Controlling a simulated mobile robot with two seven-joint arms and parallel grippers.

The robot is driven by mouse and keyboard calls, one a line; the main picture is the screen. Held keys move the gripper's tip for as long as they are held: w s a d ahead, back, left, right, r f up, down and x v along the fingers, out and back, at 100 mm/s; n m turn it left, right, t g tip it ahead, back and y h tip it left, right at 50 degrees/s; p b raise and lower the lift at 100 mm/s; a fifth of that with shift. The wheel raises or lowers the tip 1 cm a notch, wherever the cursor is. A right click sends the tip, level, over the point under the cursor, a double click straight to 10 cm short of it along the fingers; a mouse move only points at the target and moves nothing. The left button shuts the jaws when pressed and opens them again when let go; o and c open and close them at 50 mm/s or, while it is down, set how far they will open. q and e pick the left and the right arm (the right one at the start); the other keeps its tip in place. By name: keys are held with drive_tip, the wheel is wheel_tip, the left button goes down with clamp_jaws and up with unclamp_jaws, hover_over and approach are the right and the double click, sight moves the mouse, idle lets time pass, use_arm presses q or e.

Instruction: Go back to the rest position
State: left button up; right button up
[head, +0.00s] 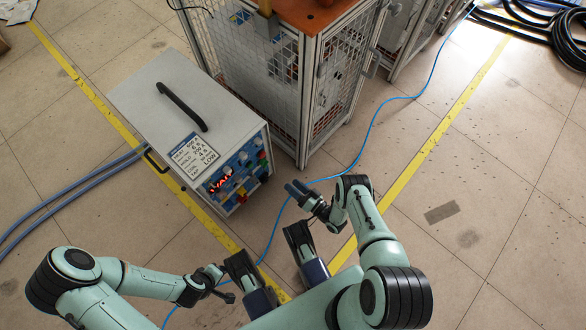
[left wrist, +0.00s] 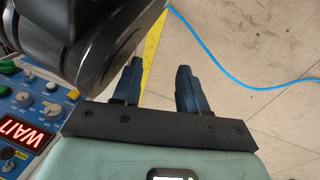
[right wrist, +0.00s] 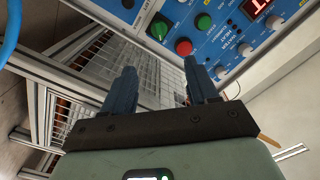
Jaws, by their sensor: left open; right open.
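My right gripper (head: 294,187) is open and empty, held in the air just right of the heater's front panel. Its two blue fingers stand apart in the right wrist view (right wrist: 160,68). My left gripper (head: 228,283) is low in the head view, in front of the heater and apart from it. It is open and empty, its fingers spread in the left wrist view (left wrist: 158,68). The induction heater (head: 165,85) is a white box with a black top handle. Its blue panel (head: 240,178) has knobs, buttons and a lit red display, also visible in the left wrist view (left wrist: 45,105).
A mesh-sided metal frame cabinet (head: 305,90) with an orange top stands right of the heater. A blue hose (head: 372,130) runs across the tiled floor. Black hoses (head: 545,30) lie at the top right. The floor at the right is mostly clear.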

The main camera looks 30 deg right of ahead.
use_arm(q)
drive_tip(key=shift+r, duration=0.1)
use_arm(e)
drive_tip(key=shift+r, duration=0.1)
